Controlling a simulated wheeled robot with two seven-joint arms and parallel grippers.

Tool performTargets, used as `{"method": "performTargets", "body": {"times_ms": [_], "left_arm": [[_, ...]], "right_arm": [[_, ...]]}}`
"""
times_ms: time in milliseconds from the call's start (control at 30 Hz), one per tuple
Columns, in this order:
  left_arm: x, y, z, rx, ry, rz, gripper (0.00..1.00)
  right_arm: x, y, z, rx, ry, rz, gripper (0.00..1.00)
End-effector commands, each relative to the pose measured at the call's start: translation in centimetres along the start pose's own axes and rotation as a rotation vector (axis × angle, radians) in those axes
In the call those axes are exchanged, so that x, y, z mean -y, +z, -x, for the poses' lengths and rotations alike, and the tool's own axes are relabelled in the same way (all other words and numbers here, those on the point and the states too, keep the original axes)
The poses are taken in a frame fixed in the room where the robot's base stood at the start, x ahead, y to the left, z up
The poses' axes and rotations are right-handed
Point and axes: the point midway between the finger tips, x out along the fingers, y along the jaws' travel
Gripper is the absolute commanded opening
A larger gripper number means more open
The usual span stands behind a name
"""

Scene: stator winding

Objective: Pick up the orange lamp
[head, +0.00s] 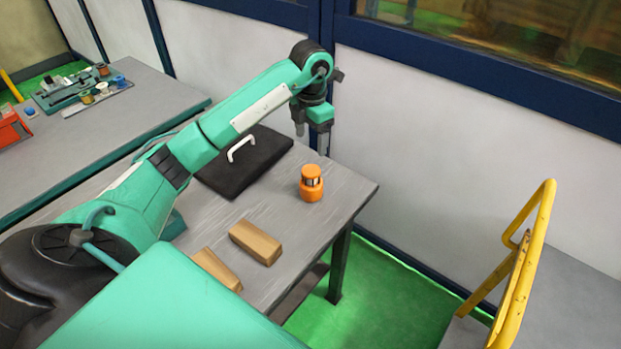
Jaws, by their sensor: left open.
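The orange lamp (311,188) stands upright on the grey table (340,195), close to its right end. It has a wide orange base, a dark and clear band, and an orange cap. My left arm reaches in from the left over the table. Its gripper (312,140) is open, with the fingers pointing down. It appears above and behind the lamp in the picture, apart from it and empty. My right gripper is not in view.
A black case (240,165) with a white handle lies behind the lamp's left. Two brown blocks (255,242) lie in front. A yellow railing (519,270) stands at the right. A wall rises behind the table. Another bench (150,95) with tools is at the left.

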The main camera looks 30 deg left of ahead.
Motion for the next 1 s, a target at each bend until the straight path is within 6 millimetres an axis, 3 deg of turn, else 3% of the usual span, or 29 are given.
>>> {"method": "performTargets", "body": {"times_ms": [133,300,533,800,1000], "left_arm": [[0.1,-0.1,-2.8,-0.005,-0.005,0.002,0.71],[0.2,-0.1,-5.4,-0.003,-0.006,0.001,0.71],[0.2,-0.1,-6.8,-0.002,-0.005,0.001,0.71],[1.0,-0.5,-9.7,-0.003,-0.007,0.001,0.71],[0.9,-0.5,-11.6,0.0,-0.005,0.001,0.71]], "right_arm": [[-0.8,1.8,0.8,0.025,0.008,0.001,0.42],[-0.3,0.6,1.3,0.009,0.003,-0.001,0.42],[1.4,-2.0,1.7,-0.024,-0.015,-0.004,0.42],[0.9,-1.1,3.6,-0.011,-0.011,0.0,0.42],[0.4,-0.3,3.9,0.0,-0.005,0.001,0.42]]}}
